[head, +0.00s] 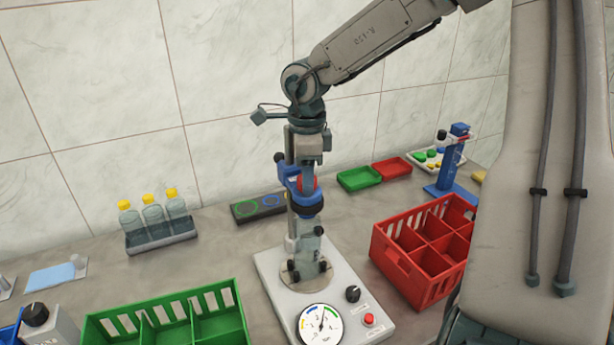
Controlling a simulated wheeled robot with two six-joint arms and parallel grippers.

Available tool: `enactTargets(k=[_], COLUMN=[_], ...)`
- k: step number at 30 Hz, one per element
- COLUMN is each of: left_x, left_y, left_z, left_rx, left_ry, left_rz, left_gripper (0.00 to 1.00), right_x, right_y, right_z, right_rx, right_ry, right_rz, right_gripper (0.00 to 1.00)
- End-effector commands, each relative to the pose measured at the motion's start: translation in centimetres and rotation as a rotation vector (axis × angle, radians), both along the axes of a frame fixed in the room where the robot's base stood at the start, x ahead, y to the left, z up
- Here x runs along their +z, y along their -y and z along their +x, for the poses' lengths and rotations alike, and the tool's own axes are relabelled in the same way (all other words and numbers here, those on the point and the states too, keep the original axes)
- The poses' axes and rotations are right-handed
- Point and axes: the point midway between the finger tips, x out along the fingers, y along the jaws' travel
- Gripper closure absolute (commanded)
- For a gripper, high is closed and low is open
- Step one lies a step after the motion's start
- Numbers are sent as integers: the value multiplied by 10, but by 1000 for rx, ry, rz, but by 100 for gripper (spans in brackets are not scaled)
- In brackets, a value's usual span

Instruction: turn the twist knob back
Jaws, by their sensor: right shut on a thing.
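A light grey control panel (271,262) lies on the worktop near the picture's middle. My right gripper (310,268) points straight down over a round plate at the panel's back part. It is shut on what seems to be the twist knob, which is mostly hidden by the fingers. A round dial gauge (320,325) with coloured marks and a needle sits at the panel's front. A small black knob (353,293) and a red button (369,320) stand to the right of the gauge, apart from the gripper. My left gripper is out of the picture.
A green crate (160,307) stands front left and a red divided crate (402,266) stands right of the panel. A rack holds yellow-capped bottles (153,215). Green (358,180) and red (391,168) trays and a blue stand (457,160) are at the back right.

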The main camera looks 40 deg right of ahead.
Motion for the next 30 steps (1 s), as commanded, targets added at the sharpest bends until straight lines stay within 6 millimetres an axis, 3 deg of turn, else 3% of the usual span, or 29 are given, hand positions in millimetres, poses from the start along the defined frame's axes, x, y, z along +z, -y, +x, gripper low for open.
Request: enactTargets(k=[16,27,28,30], left_x=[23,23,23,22], left_y=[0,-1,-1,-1], left_z=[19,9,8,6], left_rx=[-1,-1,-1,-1], left_ry=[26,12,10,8], left_rz=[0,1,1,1], left_gripper=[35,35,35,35], right_x=[1,0,0,0], right_y=[0,0,0,0], right_z=[-1,0,0,0], right_rx=[721,819,818,818], right_ry=[-3,-1,-1,-1], right_rz=[1,0,0,0], right_gripper=[86,86,59,45])
